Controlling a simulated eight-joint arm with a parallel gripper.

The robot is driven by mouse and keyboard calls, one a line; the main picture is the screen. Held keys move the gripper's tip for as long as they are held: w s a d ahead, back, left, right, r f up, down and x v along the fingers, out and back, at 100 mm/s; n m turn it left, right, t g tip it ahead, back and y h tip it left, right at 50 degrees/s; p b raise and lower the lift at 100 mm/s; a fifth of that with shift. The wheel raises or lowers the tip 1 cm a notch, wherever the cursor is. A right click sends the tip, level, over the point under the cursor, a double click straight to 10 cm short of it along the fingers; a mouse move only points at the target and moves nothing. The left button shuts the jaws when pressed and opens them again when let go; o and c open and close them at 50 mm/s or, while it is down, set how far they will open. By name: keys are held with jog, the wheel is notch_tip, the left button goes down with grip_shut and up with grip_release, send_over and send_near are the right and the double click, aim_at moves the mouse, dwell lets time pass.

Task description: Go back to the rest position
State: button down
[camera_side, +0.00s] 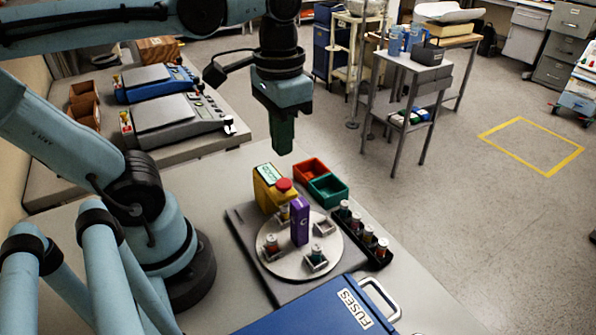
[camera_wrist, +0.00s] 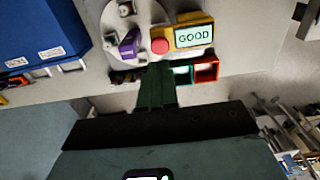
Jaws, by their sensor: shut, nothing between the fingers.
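My gripper (camera_side: 281,146) hangs in the air, pointing down, above the back of the work table. It has green fingers, shut with nothing between them. In the wrist view its fingers (camera_wrist: 157,72) also show shut. Below it stands a yellow box with a red button (camera_side: 271,188), apart from the fingers. Its screen reads GOOD in the wrist view (camera_wrist: 193,36). In front of the box is a round light turntable (camera_side: 290,266) with a purple block marked C (camera_side: 299,220) upright at its middle and several small vials in holders around it.
A red bin (camera_side: 310,169) and a green bin (camera_side: 328,189) sit behind the turntable. A black rack (camera_side: 374,246) of several vials stands to its right. A blue FUSES case (camera_side: 310,312) lies in front. Two pumps, one grey (camera_side: 172,120) and one blue (camera_side: 152,83), are on the left bench.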

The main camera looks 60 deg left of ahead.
jog(key=w+a+f+t, duration=0.1)
jog(key=w+f+t, duration=0.4)
jog(key=w+t, duration=0.1)
jog(key=shift+w+t, duration=0.25)
jog(key=shift+t, duration=0.35)
jog(key=c, duration=1.8)
grip_release()
jog(key=shift+f, duration=0.1)
jog(key=shift+c, duration=0.2)
